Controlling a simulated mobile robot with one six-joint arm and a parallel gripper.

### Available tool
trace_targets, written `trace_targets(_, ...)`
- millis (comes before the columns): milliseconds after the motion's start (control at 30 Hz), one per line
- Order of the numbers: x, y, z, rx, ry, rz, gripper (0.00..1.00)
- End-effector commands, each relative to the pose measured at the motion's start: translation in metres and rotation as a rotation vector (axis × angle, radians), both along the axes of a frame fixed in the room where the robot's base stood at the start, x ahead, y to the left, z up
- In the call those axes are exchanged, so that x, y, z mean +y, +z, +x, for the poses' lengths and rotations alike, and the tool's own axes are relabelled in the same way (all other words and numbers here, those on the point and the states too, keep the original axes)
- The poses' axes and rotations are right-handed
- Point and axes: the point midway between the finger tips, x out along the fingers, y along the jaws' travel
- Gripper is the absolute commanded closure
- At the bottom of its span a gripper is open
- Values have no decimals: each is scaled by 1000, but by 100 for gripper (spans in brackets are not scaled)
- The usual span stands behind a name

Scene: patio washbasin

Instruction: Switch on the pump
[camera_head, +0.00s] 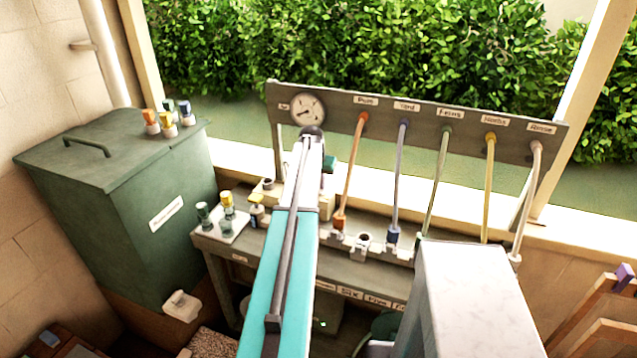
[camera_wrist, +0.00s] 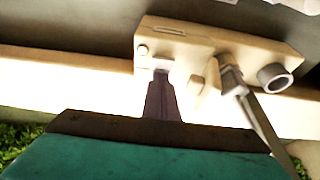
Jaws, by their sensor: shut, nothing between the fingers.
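A cream box that looks like the pump (camera_wrist: 205,45) fills the upper middle of the wrist view. It has a small round knob, a slot-like mark and a round open port at its right end. My gripper (camera_wrist: 161,78) is shut and empty, its dark fingers at the box's near edge, left of centre; I cannot tell whether they touch. A grey jointed bar (camera_wrist: 232,82) lies right of the fingers. In the head view a cream box (camera_head: 267,187) shows beside my arm, which hides much of it and my fingertips. I cannot tell the switch's position.
A panel (camera_head: 418,118) with a gauge (camera_head: 307,110) and several coloured hoses stands behind the bench (camera_head: 335,268). Small capped bottles stand on a white tray (camera_head: 226,238) left of my arm. A green lidded bin (camera_head: 150,195) stands further left.

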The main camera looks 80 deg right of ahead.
Motion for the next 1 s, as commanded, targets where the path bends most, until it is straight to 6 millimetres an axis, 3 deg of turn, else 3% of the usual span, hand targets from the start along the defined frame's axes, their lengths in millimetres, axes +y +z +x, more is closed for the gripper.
trace_targets(1000,16,-2,-1,-3,-7,5,100)
